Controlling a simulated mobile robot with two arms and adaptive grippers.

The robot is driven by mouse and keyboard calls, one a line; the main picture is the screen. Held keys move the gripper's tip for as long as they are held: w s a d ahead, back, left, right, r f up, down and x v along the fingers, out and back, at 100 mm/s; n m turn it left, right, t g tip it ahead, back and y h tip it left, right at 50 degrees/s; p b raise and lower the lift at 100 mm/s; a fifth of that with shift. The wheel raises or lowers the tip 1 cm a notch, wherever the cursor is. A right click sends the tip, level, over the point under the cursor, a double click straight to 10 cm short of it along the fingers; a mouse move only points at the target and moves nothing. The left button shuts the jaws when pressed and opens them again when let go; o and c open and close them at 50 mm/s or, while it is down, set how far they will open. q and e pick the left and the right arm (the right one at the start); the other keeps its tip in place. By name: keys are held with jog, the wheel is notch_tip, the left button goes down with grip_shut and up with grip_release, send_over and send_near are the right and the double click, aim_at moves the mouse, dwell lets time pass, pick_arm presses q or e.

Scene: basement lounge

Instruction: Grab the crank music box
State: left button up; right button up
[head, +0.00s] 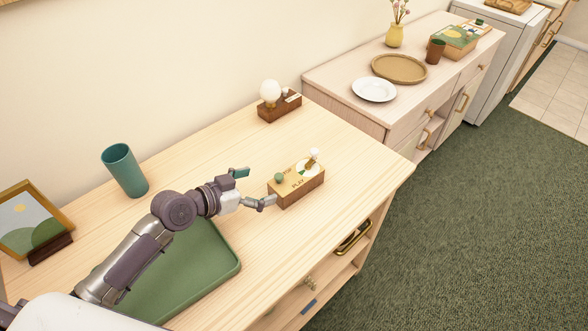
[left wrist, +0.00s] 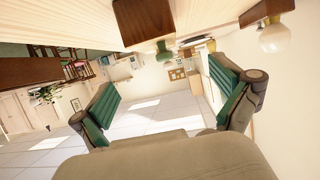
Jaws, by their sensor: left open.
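The crank music box (head: 296,190) is a small wooden box on the light wood table, with a printed top, a green knob and a crank with a white handle. My left gripper (head: 253,188) is just to its left, jaws spread and empty, apparently not touching it. In the left wrist view, the green-padded fingers (left wrist: 163,88) stand wide apart; the music box (left wrist: 147,22) hangs inverted at the top, with its green knob below, beyond the fingertips. My right gripper is not in view.
A wooden lamp base with a white globe (head: 271,91) stands behind the music box. A teal cup (head: 124,170), a picture frame (head: 36,219) and a green tray (head: 213,258) are near my left arm. A farther cabinet holds a white plate (head: 374,89).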

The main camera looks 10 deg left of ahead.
aim_at(296, 175)
pick_arm(q)
jog(key=b+x, duration=0.1)
jog(key=x, duration=0.4)
jog(key=shift+s+d, duration=0.15)
jog(key=shift+d, duration=0.15)
jog(key=b+x, duration=0.1)
jog(key=x, duration=0.2)
jog(key=shift+a+f, duration=0.1)
jog(key=b+x, duration=0.2)
jog(key=x, duration=0.2)
jog(key=shift+w+d+f, duration=0.1)
jog(key=shift+w+d, duration=0.1)
jog(key=shift+w, duration=0.1)
jog(key=shift+s, duration=0.1)
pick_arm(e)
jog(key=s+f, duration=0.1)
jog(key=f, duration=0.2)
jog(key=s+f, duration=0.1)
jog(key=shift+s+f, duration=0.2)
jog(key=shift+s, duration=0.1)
pick_arm(q)
jog(key=c, duration=1.3)
jog(key=shift+a, duration=0.1)
jog(key=shift+c, duration=1.3)
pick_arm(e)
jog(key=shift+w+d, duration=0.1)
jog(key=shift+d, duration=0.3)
